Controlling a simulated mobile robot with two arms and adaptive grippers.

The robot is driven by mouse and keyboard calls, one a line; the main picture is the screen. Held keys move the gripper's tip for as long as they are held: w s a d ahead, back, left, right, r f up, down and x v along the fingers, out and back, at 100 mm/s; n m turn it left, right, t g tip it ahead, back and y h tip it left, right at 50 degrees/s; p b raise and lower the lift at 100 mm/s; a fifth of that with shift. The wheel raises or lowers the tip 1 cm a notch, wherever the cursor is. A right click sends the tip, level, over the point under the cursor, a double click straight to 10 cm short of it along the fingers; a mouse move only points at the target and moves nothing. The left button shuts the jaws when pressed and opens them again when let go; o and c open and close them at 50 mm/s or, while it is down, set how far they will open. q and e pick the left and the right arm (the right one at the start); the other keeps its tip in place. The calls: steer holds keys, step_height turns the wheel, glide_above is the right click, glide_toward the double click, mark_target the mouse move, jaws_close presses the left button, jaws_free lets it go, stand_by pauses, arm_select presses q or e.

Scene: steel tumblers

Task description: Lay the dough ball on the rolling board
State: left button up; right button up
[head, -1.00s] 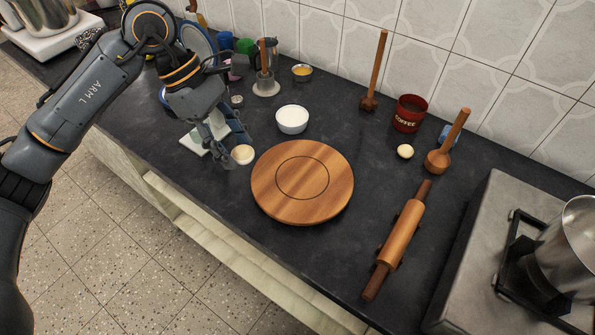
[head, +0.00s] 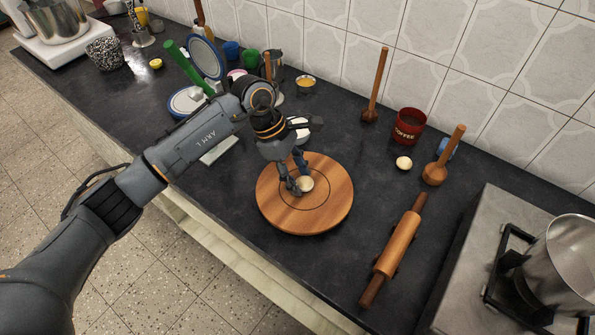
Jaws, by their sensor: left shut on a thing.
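The round wooden rolling board (head: 325,208) lies on the dark counter in the middle of the head view, with a ring marked on its top. I cannot tell whether the ball touches the board. My right gripper is not in view.
A rolling pin (head: 397,246) lies right of the board. Another pale ball (head: 404,163), a red coffee tin (head: 408,126) and a wooden masher (head: 443,157) stand behind it. A stove with a steel pot (head: 562,262) is at the right. The counter's front edge is near the board.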

arm_select(q)
steer(key=shift+f, duration=0.25)
steer(key=o, duration=0.6)
steer(key=shift+b, duration=0.35)
steer(key=o, duration=0.4)
steer(key=shift+r+p, duration=0.25)
steer(key=shift+p, duration=0.1)
steer(key=b+v, duration=0.2)
steer(key=v, duration=1)
steer(key=shift+f, duration=0.1)
